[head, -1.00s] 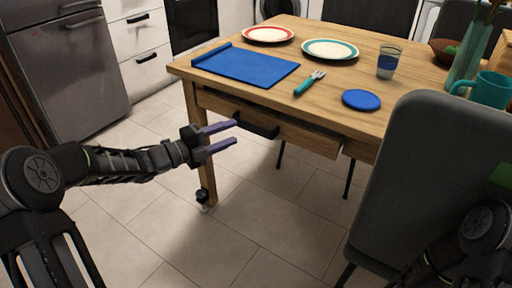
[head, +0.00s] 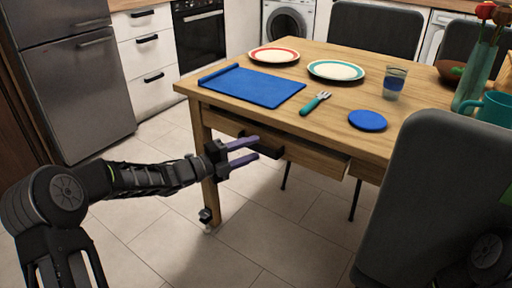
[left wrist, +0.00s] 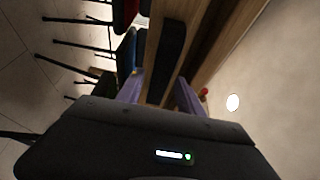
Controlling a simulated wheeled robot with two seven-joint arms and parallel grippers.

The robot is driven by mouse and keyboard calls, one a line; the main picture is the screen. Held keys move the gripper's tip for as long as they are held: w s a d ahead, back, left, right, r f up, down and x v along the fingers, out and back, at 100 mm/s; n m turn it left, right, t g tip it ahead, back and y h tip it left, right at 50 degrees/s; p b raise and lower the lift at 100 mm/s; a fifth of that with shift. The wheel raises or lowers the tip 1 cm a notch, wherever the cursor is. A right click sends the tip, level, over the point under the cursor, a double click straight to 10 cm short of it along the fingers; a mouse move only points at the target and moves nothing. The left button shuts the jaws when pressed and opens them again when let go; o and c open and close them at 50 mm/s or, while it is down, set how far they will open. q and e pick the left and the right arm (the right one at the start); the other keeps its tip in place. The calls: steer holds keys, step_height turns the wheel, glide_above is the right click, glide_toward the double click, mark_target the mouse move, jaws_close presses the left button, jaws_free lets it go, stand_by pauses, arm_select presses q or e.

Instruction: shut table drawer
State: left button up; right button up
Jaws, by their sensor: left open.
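The wooden table drawer (head: 318,161) sits under the tabletop and stands out a little from the frame. Its dark bar handle (head: 270,150) is partly hidden behind my left gripper. My left gripper (head: 257,148) is open, with purple fingers pointing at the drawer front beside the handle. The left wrist view shows the dark handle (left wrist: 168,55) on the wooden front ahead of the spread fingers of my left gripper (left wrist: 158,90). I cannot tell whether the fingers touch it. My right gripper is out of view.
The wooden table (head: 330,120) carries a blue mat (head: 253,87), plates, a fork, a glass and a blue disc. A grey chair (head: 435,190) blocks the right front. Tiled floor (head: 285,232) is free before the drawer. A table leg (head: 205,165) stands left.

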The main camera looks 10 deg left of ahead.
arm_select(q)
steer(key=shift+x, duration=1.1)
steer(key=shift+c, duration=0.2)
jaws_close()
stand_by(0.5)
